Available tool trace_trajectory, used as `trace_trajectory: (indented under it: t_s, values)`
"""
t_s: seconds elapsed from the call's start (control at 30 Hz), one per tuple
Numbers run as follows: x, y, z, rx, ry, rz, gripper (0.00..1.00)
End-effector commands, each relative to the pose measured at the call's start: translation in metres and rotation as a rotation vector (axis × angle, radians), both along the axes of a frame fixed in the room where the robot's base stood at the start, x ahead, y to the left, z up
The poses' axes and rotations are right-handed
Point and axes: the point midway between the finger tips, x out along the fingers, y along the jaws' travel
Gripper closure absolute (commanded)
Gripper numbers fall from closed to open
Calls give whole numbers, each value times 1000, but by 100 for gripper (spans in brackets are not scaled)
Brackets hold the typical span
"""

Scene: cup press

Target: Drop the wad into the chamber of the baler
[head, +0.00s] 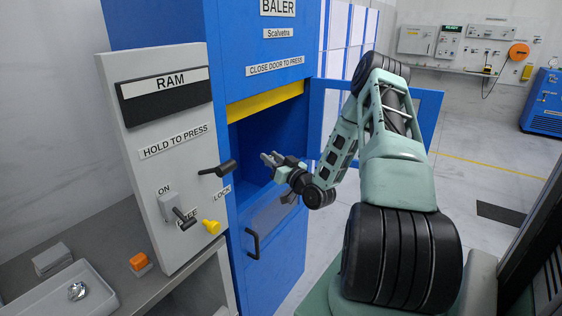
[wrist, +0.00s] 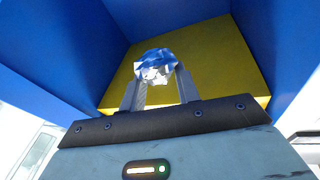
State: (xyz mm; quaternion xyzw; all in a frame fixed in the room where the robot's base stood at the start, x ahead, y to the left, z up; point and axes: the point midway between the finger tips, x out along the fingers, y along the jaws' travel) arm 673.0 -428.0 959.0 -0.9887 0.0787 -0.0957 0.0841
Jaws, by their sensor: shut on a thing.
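My gripper (head: 268,158) is at the open front of the baler's chamber (head: 250,135), its fingers pointing into the opening. In the wrist view my gripper (wrist: 158,88) is shut on a crumpled silvery wad (wrist: 155,66), which shows blue reflections. Blue chamber walls (wrist: 60,45) and a yellow surface (wrist: 215,60) lie around and beyond the wad. The held wad is too small to make out in the head view. The blue baler (head: 270,60) has its framed door (head: 432,120) swung open to the right.
A grey control panel (head: 150,110) with levers and a yellow knob (head: 211,226) stands left of the opening. On the bench, a tray (head: 40,300) holds another silvery wad (head: 78,291), near an orange block (head: 138,262). A handle (head: 252,243) juts out below the opening.

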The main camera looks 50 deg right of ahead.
Motion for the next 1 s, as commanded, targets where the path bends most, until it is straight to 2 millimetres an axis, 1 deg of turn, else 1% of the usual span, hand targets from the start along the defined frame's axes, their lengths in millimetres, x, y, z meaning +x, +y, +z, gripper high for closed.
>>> trace_trajectory:
  t_s: [0.03, 0.4, 1.0]
  values:
    - [6, 2, 1, 0, -2, 2, 89]
    - [49, 5, -1, -2, -1, 2, 89]
    - [114, 9, -1, -2, -2, 1, 89]
